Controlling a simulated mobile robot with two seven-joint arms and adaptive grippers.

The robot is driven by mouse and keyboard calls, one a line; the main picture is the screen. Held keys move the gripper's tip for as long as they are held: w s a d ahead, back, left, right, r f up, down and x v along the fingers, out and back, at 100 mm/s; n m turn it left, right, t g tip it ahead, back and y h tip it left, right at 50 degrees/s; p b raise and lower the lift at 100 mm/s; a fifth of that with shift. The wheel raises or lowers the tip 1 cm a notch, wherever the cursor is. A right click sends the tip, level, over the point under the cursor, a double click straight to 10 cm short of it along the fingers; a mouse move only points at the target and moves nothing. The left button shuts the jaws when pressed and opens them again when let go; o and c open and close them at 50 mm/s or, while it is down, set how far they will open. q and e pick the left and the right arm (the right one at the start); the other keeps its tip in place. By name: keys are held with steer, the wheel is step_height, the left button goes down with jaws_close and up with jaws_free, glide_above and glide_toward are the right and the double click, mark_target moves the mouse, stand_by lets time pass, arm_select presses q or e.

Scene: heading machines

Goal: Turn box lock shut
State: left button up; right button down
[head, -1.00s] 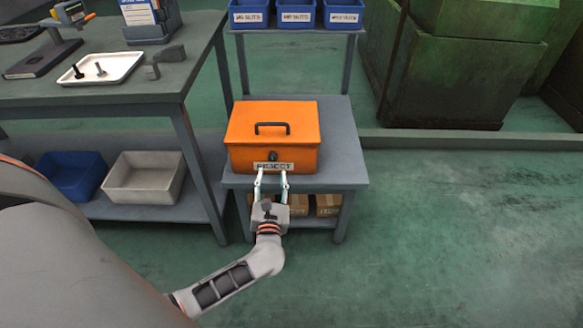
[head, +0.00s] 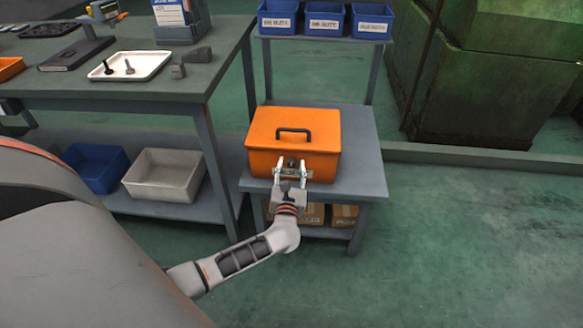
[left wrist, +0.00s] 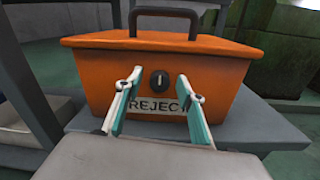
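An orange box (head: 293,140) with a closed lid and a dark handle on top sits on a small grey table. In the left wrist view the box (left wrist: 100,80) faces me, with a round black lock (left wrist: 159,81) with a pale upright slot on its front, above a "REJECT" label (left wrist: 158,104). My left gripper (head: 293,168) is at the box's front. In the left wrist view its fingers (left wrist: 159,84) are spread apart, one on each side of the lock, with nothing between them. I cannot tell whether the fingertips touch the box. My right gripper is not in view.
The small grey table (head: 362,165) has bare top right of the box. Blue bins (head: 325,18) stand on the shelf behind. A workbench (head: 150,85) at left carries a white tray (head: 150,62) with bolts. Open floor (head: 460,240) lies at right.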

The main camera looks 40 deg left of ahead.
arm_select(q)
jaws_close()
